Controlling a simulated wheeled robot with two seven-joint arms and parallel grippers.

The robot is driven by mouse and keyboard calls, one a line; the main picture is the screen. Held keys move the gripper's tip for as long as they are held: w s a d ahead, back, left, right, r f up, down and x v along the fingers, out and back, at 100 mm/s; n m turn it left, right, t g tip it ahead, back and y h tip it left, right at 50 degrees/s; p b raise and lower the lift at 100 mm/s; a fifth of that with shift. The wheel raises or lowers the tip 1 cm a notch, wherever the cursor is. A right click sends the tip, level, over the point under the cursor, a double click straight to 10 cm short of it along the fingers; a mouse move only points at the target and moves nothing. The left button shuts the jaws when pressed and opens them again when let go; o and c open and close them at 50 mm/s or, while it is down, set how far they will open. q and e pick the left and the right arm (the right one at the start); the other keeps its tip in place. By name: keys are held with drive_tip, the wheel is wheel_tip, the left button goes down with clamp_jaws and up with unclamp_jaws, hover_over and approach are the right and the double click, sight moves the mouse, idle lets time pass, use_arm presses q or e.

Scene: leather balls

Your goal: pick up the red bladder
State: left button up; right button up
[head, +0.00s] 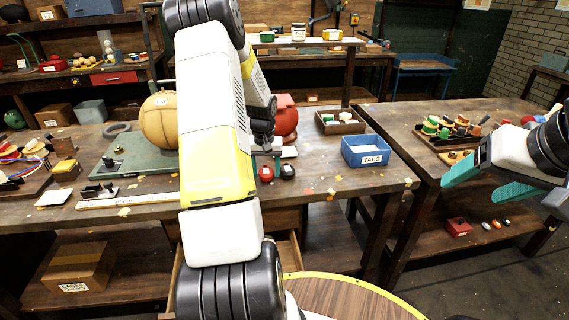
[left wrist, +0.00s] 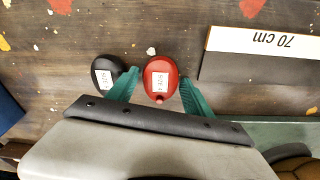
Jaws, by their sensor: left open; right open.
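The red bladder (head: 266,173), a small flat round piece with a white label, lies on the workbench top; in the left wrist view (left wrist: 160,78) it shows between the two green fingers. My left gripper (left wrist: 160,84) is open and empty, pointing down at it; I cannot tell how high the fingertips are. A black bladder (head: 287,172) with a similar label lies close beside the red one; in the left wrist view (left wrist: 104,76) one finger partly covers it. My right gripper (head: 484,178) is open and empty at the far right, away from both bladders.
A card marked 70 cm (left wrist: 262,57) lies near the red bladder. A blue TALC bin (head: 366,152) stands to the right on the bench. A tan ball (head: 159,120) and green base plate (head: 140,158) are to the left.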

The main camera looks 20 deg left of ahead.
use_arm(q)
drive_tip(key=c, duration=1.1)
drive_tip(key=shift+c, duration=0.3)
drive_tip(key=shift+r, duration=0.15)
